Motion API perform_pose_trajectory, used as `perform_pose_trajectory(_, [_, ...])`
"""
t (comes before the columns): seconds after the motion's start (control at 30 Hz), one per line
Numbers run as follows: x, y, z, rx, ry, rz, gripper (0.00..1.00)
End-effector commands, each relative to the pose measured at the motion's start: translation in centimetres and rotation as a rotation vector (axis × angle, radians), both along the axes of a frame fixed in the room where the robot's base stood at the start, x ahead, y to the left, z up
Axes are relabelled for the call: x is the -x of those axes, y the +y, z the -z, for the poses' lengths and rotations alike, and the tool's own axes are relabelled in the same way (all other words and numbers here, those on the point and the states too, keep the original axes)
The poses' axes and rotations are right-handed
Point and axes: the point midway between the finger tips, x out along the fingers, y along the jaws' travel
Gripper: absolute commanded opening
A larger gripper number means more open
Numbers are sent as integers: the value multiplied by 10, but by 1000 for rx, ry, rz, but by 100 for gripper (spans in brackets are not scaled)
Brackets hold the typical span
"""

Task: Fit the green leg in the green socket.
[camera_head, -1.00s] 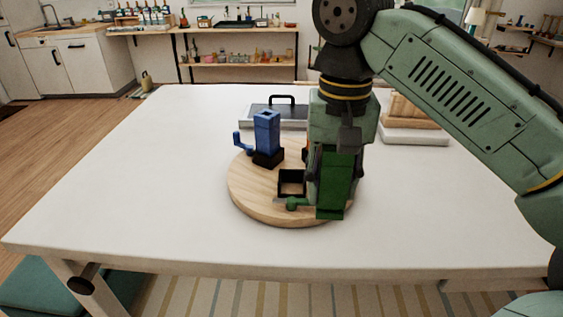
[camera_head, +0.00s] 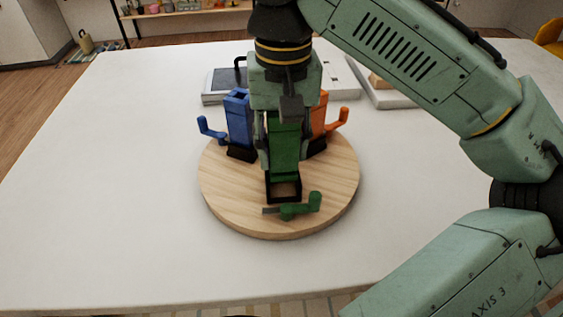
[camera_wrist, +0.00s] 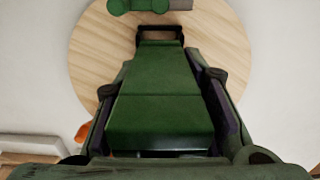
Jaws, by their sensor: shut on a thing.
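The green leg (camera_head: 285,145), a thick block, is gripped upright in my gripper (camera_head: 283,125) over the round wooden board. The green socket (camera_head: 283,200) is a black square frame on the board, with a green lever (camera_head: 300,206) at its near side. In the head view the leg's lower end overlaps the back of the frame, and part of the socket's opening shows in front of it. In the wrist view the leg (camera_wrist: 160,105) points toward the black frame (camera_wrist: 160,30). I cannot tell whether its tip is inside or still above.
A blue leg (camera_head: 239,125) stands in a black socket at the board's left, with a blue lever (camera_head: 208,129). An orange leg (camera_head: 319,122) with a lever stands at the right, partly hidden. Grey trays (camera_head: 222,85) lie behind. The white table (camera_head: 110,190) is clear at left and front.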

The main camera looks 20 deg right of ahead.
Motion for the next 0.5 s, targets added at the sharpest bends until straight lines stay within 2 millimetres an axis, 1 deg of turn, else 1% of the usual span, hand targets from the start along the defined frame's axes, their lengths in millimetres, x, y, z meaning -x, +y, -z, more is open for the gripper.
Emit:
perform_pose_trajectory(0.17, [0,-1,13,1,0,2,0])
perform_pose_trajectory(0.37, [1,0,40,1,1,1,0])
perform_pose_trajectory(0.5, [0,0,43,1,-1,1,0])
